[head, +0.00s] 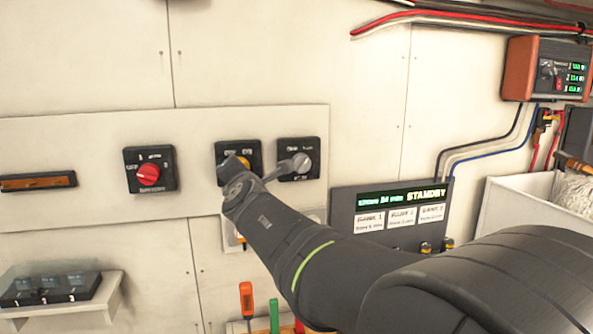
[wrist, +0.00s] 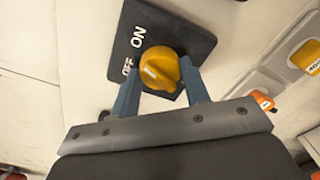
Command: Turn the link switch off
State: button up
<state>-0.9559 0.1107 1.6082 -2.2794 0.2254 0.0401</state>
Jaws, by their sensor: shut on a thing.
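A yellow rotary knob (wrist: 160,68) sits on a black switch plate (wrist: 190,38) marked ON and OFF in the wrist view. A white mark on the knob faces the OFF side. My gripper (wrist: 158,84) has one blue-grey finger on each side of the knob and is shut on it. In the head view the same black plate (head: 222,150) is on the wall panel, with the yellow knob (head: 238,159) mostly hidden by my gripper (head: 240,172). No switch name is readable there.
A red rotary switch (head: 147,176) is to the left and a grey-knobbed switch (head: 301,162) close to the right. A STANDBY display box (head: 385,200) is below right. Screwdrivers (head: 246,298) stand below. A small shelf (head: 105,295) is at lower left.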

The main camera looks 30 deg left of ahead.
jog(key=shift+n, duration=5)
jog(key=o, duration=1)
jog(key=v, duration=1.7)
jog(key=shift+s+d+r, duration=0.1)
jog(key=shift+s+d, duration=0.05)
